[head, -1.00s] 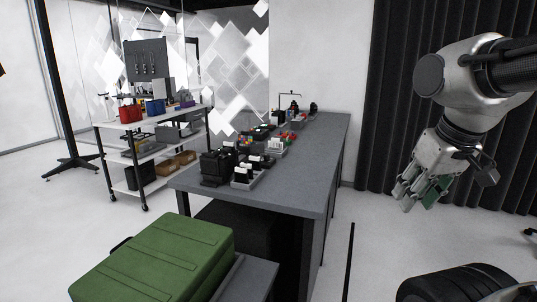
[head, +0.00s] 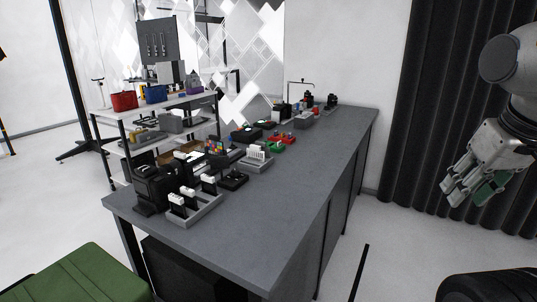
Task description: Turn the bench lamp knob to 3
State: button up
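My gripper (head: 468,190) hangs in the air at the right of the head view, in front of the dark curtain and well apart from the bench. Its fingers point down and left. Whether they are open or shut is too small to tell. The long grey bench (head: 285,205) runs from the front middle to the back wall. A thin lamp-like arm (head: 301,82) stands over its far end. I cannot make out a lamp knob or its markings among the small dark items there.
Holders and trays, including a grey tray (head: 207,210) and a black box (head: 150,190), line the bench's left side. Its right side is bare. A shelf cart (head: 112,113) stands behind at left. A green case (head: 80,278) lies low at front left.

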aim_at(235, 172)
jog(key=i+l+u, duration=0.25)
jog(key=l, duration=0.35)
jog(key=i+l+u, duration=0.1)
jog(key=i+l, duration=0.15)
jog(key=i+l+u, duration=0.1)
jog(key=l, duration=0.25)
jog(key=i+l+u, duration=0.1)
jog(key=l, duration=0.25)
jog(key=u, duration=0.85)
jog(key=i+l, duration=0.05)
